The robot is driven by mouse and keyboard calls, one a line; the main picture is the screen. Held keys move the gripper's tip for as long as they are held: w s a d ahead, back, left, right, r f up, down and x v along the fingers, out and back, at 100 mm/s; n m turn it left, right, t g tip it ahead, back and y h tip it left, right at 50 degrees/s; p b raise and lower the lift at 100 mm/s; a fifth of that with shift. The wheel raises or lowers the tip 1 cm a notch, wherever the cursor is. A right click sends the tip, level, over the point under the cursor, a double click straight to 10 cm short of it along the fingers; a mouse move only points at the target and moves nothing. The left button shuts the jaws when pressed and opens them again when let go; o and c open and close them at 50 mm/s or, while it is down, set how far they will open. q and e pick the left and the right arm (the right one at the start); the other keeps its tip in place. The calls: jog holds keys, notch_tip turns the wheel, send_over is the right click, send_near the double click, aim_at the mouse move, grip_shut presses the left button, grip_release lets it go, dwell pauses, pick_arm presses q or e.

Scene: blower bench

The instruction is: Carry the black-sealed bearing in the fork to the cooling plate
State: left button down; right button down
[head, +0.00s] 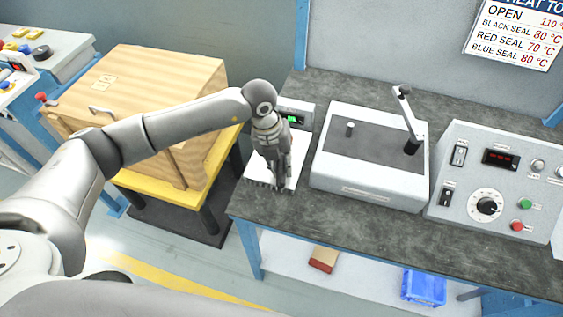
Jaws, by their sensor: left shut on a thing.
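My left gripper (280,186) reaches down over a white plate with a ridged front edge (258,184), at the left end of the bench. A small unit with a green display (293,117) stands at its back. The plate looks like the cooling plate. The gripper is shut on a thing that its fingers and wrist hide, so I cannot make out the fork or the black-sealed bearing. I cannot tell whether the held thing touches the plate. My right gripper is not in view.
Right of the plate stands a grey box with a lever (372,190), then a control panel (480,205) with a dial and red display. A wooden case (150,85) stands left. The bench front (400,235) is clear. A blue bin (424,288) sits below.

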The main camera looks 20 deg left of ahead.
pick_arm(q)
jog(key=shift+f, duration=0.15)
dwell(0.3)
jog(key=c, duration=1.3)
grip_release()
jog(key=shift+o, duration=0.2)
